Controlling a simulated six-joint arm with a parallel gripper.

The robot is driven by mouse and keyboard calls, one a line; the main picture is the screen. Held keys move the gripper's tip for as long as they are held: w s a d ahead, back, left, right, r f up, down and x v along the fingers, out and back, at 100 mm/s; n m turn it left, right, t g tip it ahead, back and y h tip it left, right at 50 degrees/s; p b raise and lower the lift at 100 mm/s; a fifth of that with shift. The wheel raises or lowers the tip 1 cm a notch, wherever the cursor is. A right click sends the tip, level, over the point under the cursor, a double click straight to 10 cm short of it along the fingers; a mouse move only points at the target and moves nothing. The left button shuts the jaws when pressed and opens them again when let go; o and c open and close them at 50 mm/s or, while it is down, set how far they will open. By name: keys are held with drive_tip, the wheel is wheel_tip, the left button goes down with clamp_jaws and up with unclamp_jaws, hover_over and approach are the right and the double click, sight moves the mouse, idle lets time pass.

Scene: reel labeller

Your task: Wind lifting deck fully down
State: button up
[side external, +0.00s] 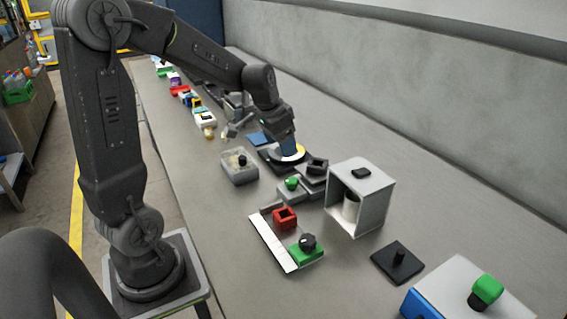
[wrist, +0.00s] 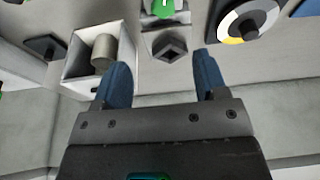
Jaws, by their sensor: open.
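My gripper (side external: 291,151) is open, with blue fingers pointing down near the round disc in the side view. In the wrist view my gripper (wrist: 163,62) is empty between its spread fingers. A black square-topped knob (wrist: 170,48) on a grey block shows just beyond the fingertips, apart from them. The knob also shows in the side view (side external: 317,165), right of my gripper. A green knob (side external: 292,183) sits beside it and is cut by the top edge of the wrist view (wrist: 162,8). I cannot tell which unit is the lifting deck.
A disc with yellow and white sectors (wrist: 236,24) lies close to the right finger. An open white box (side external: 376,190) with a cylinder inside stands right of the knobs. A grey bin (side external: 238,172), red block (side external: 285,218) and black plate with post (side external: 398,264) stand around.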

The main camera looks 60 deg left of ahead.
sight(291, 180)
drive_tip(key=w+f+m+g, duration=0.1)
drive_tip(key=f, duration=0.3)
drive_tip(key=w+f+m+g, duration=0.1)
drive_tip(key=f, duration=0.4)
drive_tip(key=w+f+m+g, duration=0.1)
drive_tip(key=f, duration=0.3)
drive_tip(key=shift+w+a+f, duration=0.15)
drive_tip(key=shift+w+a, duration=0.25)
drive_tip(key=shift+c, duration=0.5)
drive_tip(key=c, duration=0.8)
